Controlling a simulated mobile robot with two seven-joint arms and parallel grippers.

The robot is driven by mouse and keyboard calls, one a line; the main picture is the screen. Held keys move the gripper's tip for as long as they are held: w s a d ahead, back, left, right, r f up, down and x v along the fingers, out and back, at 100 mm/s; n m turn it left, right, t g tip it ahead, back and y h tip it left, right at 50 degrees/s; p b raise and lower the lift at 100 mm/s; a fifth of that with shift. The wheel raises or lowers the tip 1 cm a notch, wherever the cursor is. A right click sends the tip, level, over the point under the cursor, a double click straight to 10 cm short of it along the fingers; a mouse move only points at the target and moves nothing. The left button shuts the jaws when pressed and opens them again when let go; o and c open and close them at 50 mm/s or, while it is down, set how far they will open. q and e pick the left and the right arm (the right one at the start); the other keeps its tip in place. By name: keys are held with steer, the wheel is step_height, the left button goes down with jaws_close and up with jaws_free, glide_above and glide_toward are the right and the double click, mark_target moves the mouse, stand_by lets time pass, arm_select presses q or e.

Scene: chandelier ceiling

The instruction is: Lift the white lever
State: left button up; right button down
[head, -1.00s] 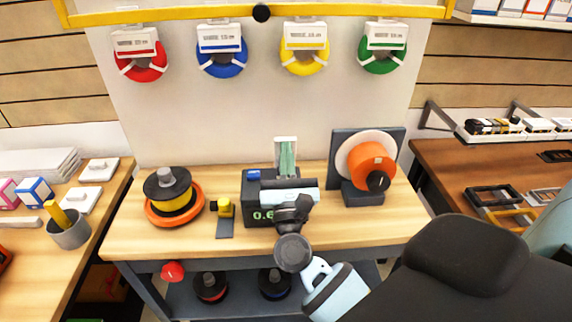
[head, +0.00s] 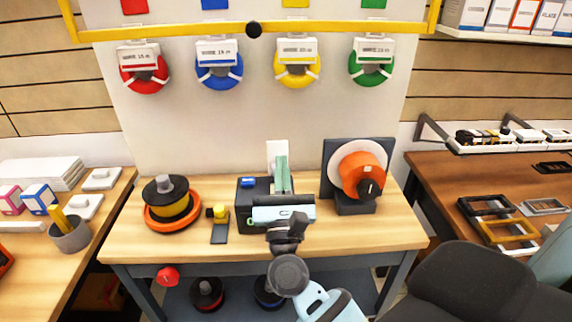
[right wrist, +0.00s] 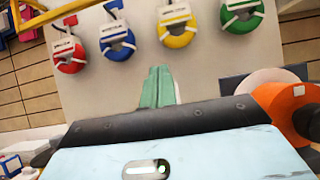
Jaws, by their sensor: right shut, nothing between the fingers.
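A dark box (head: 246,196) with a blue button stands mid-bench. A white upright piece (head: 277,148), which looks like the white lever, rises at its back right. My right gripper (head: 281,160) reaches over the box from the front, its pale green fingers together and empty. In the head view they overlap the lower part of the white piece; I cannot tell if they touch it. My left gripper is not in view.
An orange reel (head: 362,174) on a dark stand is close on the right. A yellow-and-black spool (head: 166,197) on an orange ring and a small yellow device (head: 218,212) are on the left. Coloured coils hang from the board behind. The bench (head: 385,232) is clear at front right.

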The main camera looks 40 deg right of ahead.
steer(key=s+a+r, duration=0.1)
steer(key=s+a, duration=0.3)
steer(key=s, duration=0.1)
steer(key=shift+s+b, duration=0.35)
steer(key=shift+r, duration=0.1)
steer(key=shift+a, duration=0.1)
